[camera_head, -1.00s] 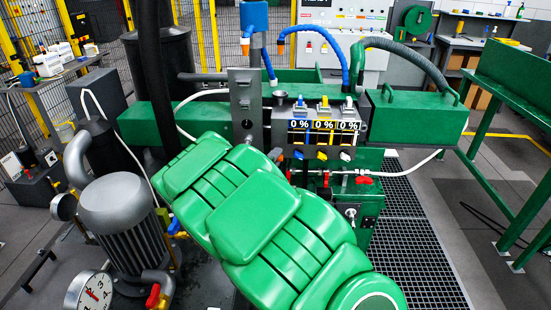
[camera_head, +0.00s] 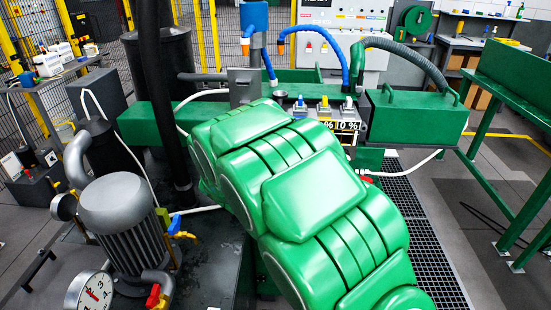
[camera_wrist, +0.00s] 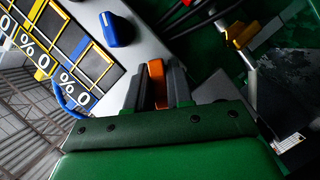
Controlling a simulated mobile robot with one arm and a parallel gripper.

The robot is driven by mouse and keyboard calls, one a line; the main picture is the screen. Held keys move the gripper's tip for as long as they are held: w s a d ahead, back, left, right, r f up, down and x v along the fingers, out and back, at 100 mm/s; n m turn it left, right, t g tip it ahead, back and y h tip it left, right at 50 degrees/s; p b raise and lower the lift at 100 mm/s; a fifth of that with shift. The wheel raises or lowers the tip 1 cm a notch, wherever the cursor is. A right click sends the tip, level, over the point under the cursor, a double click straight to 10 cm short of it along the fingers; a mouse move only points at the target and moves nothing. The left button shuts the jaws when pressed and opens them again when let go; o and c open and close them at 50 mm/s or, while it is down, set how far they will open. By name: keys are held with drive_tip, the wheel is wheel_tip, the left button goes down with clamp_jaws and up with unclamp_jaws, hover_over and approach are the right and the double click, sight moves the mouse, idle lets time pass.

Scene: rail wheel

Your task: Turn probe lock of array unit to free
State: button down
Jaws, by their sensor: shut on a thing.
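The array unit (camera_head: 347,126) is a panel box with "0 %" displays, at the middle of the head view and mostly covered by my green arm. In the wrist view its display side (camera_wrist: 62,60) is at the upper left, tilted, beside a pale face with a blue knob (camera_wrist: 117,29). My gripper (camera_wrist: 156,84) is shut on an orange handle (camera_wrist: 156,72), with a dark finger on each side. I cannot tell from the frames whether this handle is the probe lock, or which position it is in. My gripper is hidden behind my arm in the head view.
A yellow lever (camera_wrist: 245,35) and dark cables lie to the right in the wrist view. In the head view, a green box (camera_head: 415,115) stands right of the unit, and a motor (camera_head: 128,215) with a gauge (camera_head: 90,290) stands at the left. The grating (camera_head: 415,230) is clear.

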drive_tip(key=m+g+y, duration=0.1)
drive_tip(key=m+y, duration=0.1)
drive_tip(key=m, duration=0.2)
drive_tip(key=m+y, duration=0.3)
drive_tip(key=shift+f+m, duration=0.1)
drive_tip(key=shift+m, duration=0.3)
idle(0.5)
drive_tip(key=c, duration=1.1)
unclamp_jaws()
drive_tip(key=v, duration=0.7)
drive_tip(key=shift+s+r, duration=0.3)
drive_tip(key=shift+s, duration=0.05)
